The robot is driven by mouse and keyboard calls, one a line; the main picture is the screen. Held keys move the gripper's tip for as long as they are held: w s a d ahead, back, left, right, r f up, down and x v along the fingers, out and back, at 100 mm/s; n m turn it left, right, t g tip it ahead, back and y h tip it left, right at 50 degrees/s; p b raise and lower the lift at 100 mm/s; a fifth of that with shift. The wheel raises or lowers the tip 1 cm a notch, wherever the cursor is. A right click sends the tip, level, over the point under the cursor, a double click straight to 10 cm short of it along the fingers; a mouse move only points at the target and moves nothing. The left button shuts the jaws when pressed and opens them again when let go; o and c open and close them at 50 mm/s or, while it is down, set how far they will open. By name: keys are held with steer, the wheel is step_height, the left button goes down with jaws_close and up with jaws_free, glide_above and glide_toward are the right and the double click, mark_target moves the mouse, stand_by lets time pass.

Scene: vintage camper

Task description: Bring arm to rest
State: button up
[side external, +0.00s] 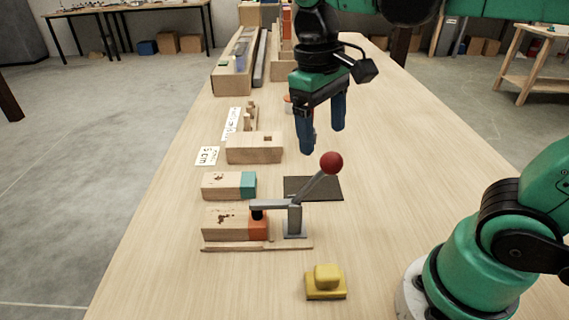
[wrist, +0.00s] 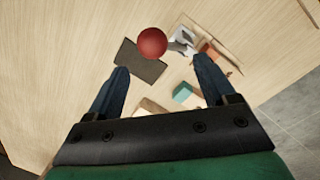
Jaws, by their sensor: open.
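My gripper (side external: 322,138) has two blue fingers pointing down and hangs above the wooden table (side external: 400,150). The fingers are apart with nothing between them. They also show in the wrist view (wrist: 158,88), spread on either side of the lower middle. The gripper is behind and above a toggle clamp (side external: 295,212) with a red ball handle (side external: 332,162). In the wrist view the red ball (wrist: 152,43) is beyond the fingertips. I cannot tell the exact height of the fingers over the table.
An orange-ended block (side external: 225,222) lies under the clamp's arm. A teal-ended block (side external: 222,186), a notched block (side external: 254,148) and a dark mat (side external: 325,188) lie nearby. A yellow block (side external: 325,282) is at the front. Long trays (side external: 235,62) stand at the back left. The table's right side is mostly clear.

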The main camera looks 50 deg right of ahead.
steer(key=shift+d+f+t, duration=0.1)
steer(key=shift+f+t, duration=0.3)
steer(key=shift+w+d+f+t+y, duration=0.15)
steer(key=shift+w+f+t, duration=0.15)
steer(key=shift+f+t, duration=0.75)
steer(key=shift+w+d+f+t+y, duration=0.25)
steer(key=shift+f+t, duration=0.35)
steer(key=shift+t, duration=0.8)
steer(key=shift+w+d+f+t+y, duration=0.1)
steer(key=shift+w+f+t, duration=0.25)
steer(key=shift+f+t, duration=0.7)
